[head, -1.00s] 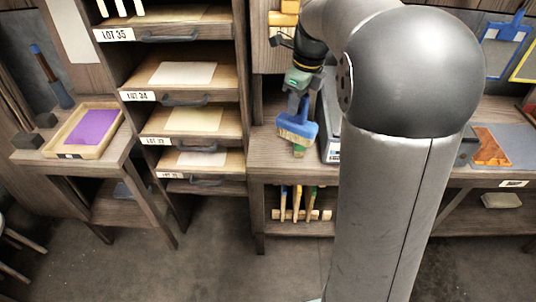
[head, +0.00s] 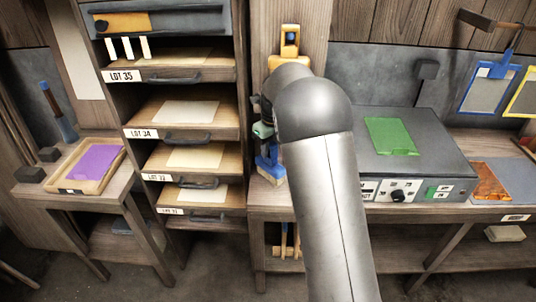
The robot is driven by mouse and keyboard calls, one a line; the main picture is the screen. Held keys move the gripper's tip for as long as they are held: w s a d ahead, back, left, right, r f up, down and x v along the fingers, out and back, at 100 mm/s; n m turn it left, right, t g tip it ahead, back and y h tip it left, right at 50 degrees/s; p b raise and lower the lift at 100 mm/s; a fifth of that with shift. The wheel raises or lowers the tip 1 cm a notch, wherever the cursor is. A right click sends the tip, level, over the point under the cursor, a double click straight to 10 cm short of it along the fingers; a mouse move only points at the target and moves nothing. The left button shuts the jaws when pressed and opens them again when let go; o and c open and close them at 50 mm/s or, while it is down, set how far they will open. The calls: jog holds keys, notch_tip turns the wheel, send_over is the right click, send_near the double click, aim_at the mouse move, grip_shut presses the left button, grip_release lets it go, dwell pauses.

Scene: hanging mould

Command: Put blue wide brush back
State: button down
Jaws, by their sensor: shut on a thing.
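The blue wide brush (head: 268,164) hangs bristles-down from my gripper (head: 264,143), which is shut on it. It is in front of the wooden post, beside the right side of the drawer cabinet, over the left end of the workbench. My arm covers part of the gripper, and the brush's handle is largely hidden. Below the bench top, a wooden brush rack (head: 279,252) shows with a couple of light handles; my arm hides its right part. I cannot tell whether the bristles touch the bench.
The drawer cabinet (head: 190,110) stands close at the left. A grey machine (head: 440,155) with a green sheet (head: 391,136) takes up the bench to the right. A side table at the left holds a tray (head: 111,176) with a purple sheet. Framed screens hang at the upper right.

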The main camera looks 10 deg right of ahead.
jog(key=shift+w+a+f, duration=0.1)
jog(key=shift+w+f, duration=0.25)
jog(key=shift+f, duration=1.6)
jog(key=shift+f, duration=0.2)
jog(key=c, duration=1.2)
grip_release()
jog(key=shift+r, duration=0.15)
